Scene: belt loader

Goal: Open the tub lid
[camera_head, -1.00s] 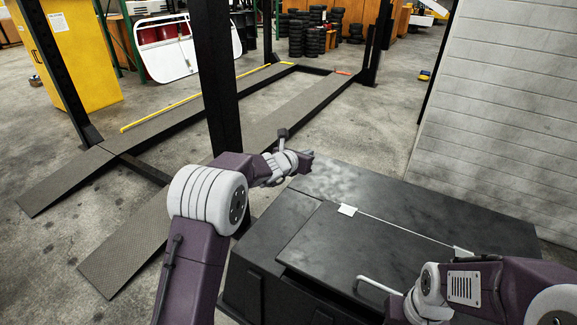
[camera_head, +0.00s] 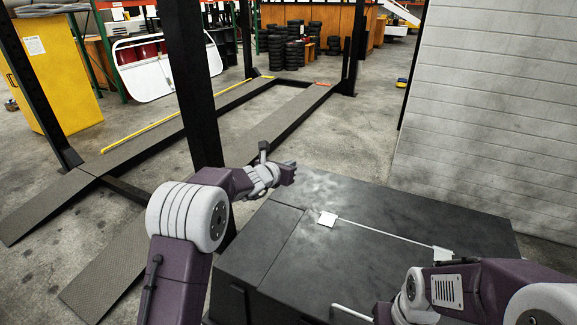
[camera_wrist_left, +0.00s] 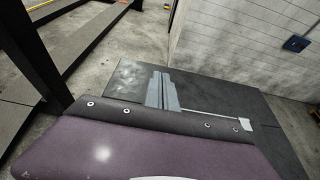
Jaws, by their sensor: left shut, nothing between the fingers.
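The tub (camera_head: 262,232) is a large dark grey box at the lower middle of the head view, beside the wall. Its flat lid (camera_head: 345,265) lies closed, with two white hinges (camera_head: 327,219) along its far side. My left gripper (camera_head: 290,173) is shut and empty above the tub's far left corner, away from the handle. In the left wrist view its fingers (camera_wrist_left: 163,90) are together over the tub top.
A black lift post (camera_head: 192,85) and ramps (camera_head: 135,150) stand to the left of the tub. A pale block wall (camera_head: 500,110) rises behind it on the right. A yellow cabinet (camera_head: 50,75) and stacked tyres (camera_head: 285,45) are farther back. Some bare floor lies between.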

